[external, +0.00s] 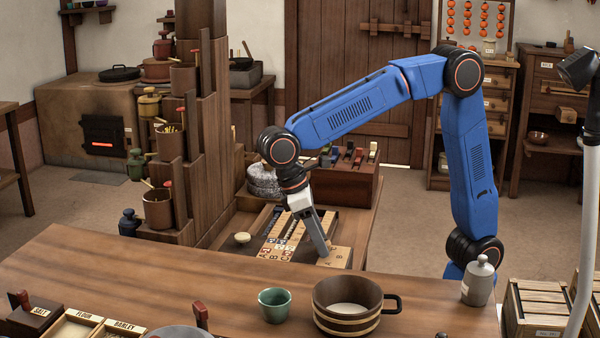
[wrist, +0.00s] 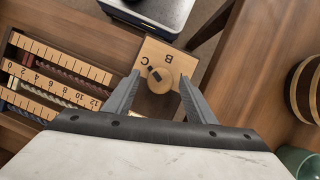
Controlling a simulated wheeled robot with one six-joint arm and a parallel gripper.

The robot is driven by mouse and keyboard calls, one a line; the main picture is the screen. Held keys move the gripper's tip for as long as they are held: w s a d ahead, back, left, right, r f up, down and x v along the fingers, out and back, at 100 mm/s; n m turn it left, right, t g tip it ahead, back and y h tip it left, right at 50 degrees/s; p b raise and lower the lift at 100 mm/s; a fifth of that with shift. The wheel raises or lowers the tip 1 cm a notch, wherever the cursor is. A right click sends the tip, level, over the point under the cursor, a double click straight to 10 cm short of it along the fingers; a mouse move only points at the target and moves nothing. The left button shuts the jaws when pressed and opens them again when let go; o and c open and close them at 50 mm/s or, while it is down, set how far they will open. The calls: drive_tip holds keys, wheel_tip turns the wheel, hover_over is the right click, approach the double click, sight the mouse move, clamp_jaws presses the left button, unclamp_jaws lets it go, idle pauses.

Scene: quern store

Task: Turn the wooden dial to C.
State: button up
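The wooden dial (wrist: 160,80) is a round knob on a pale wooden plate (wrist: 181,63); the plate also shows in the external view (external: 341,258). The letters C and B are readable on the plate in the wrist view. A dark mark sits on the knob's upper left, on the side of the C; whether it points exactly at C I cannot tell. My gripper (wrist: 159,77) is open, with one finger on each side of the knob and gaps visible. In the external view my gripper (external: 325,254) reaches down at the plate, hiding the knob.
A board with numbered strips (wrist: 55,75) lies left of the plate in the wrist view. A wooden counter (external: 220,285) stands in front, with a green cup (external: 275,305), a banded wooden mug (external: 347,322) and a grey jar (external: 479,284). A dark box (external: 345,185) stands behind.

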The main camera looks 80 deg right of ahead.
drive_tip(key=v, duration=1.7)
drive_tip(key=shift+w+r, duration=0.15)
drive_tip(key=s+d+f+m+t+y, duration=0.1)
drive_tip(key=s+d, duration=0.3)
drive_tip(key=d, duration=0.3)
drive_tip(key=s+d+f+t, duration=0.1)
drive_tip(key=s+d+t, duration=0.15)
drive_tip(key=d, duration=0.35)
drive_tip(key=s+d+m+t+y, duration=0.1)
drive_tip(key=s+d, duration=0.3)
drive_tip(key=d, duration=0.3)
drive_tip(key=s+d+f+m+t, duration=0.1)
drive_tip(key=s+d+f+t, duration=0.3)
drive_tip(key=s+d+f, duration=0.9)
drive_tip(key=s+f, duration=0.2)
drive_tip(key=s, duration=0.1)
drive_tip(key=shift+h, duration=0.4)
drive_tip(key=shift+s+t, duration=0.1)
drive_tip(key=shift+t, duration=0.15)
drive_tip(key=shift+c, duration=0.6)
